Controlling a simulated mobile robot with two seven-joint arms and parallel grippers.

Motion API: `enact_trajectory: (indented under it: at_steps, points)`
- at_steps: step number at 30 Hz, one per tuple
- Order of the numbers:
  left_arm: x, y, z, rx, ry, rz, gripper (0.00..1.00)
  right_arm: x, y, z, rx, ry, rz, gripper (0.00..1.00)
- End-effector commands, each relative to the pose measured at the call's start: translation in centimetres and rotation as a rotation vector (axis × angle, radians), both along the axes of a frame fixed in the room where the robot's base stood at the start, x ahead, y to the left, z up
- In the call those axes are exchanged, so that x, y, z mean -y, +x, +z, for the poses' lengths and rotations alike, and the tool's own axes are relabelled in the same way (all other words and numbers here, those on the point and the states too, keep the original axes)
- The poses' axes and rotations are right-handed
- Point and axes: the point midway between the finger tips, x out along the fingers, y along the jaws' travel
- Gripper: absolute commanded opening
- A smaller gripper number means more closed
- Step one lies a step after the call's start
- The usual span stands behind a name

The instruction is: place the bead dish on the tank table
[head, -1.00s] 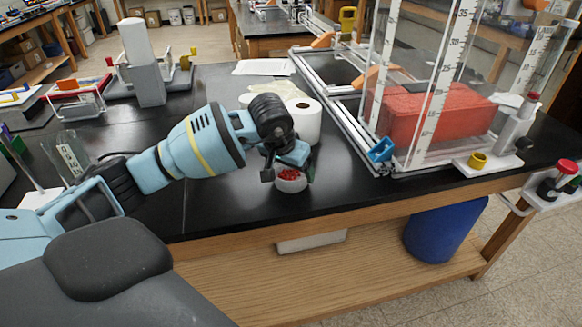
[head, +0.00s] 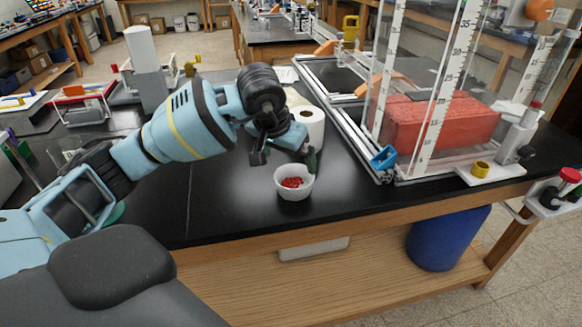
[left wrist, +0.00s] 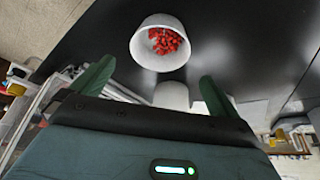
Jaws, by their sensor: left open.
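The bead dish (head: 294,186) is a small white bowl with red beads in it. It stands upright on the black top of the tank table (head: 235,210), near the front edge. My left gripper (head: 284,160) is open and empty, just behind and above the dish. In the left wrist view the dish (left wrist: 160,42) is beyond the two spread green fingertips (left wrist: 152,80), apart from them. The right gripper is not in view.
A clear tank (head: 440,105) with a red block inside stands on a metal frame to the right. A white paper roll (head: 312,127) stands behind my left gripper. A blue barrel (head: 447,238) is under the table. The tabletop left of the dish is clear.

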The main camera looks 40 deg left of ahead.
Motion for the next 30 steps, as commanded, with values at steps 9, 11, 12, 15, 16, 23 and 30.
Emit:
enact_trajectory:
  at_steps: [9,11,12,15,16,23,30]
  points:
    - [0.1,-1.3,3.1,0.000,0.000,0.000,1.00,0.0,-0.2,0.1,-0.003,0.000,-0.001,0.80]
    - [0.1,-1.4,3.2,-0.001,0.001,0.000,1.00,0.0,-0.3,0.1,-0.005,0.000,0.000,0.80]
    - [0.1,-1.4,3.2,-0.001,0.001,0.000,1.00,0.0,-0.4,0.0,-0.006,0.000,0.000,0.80]
    - [0.1,-1.4,3.2,-0.001,0.000,0.000,1.00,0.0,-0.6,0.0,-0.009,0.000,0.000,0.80]
    - [0.1,-1.4,3.2,-0.001,0.000,0.000,1.00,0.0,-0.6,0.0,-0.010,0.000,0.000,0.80]
    - [0.5,-1.4,2.8,-0.008,-0.017,-0.002,1.00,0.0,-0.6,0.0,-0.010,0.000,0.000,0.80]
    - [9.9,-4.0,-4.1,-0.180,-0.441,0.062,1.00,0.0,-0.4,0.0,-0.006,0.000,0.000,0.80]
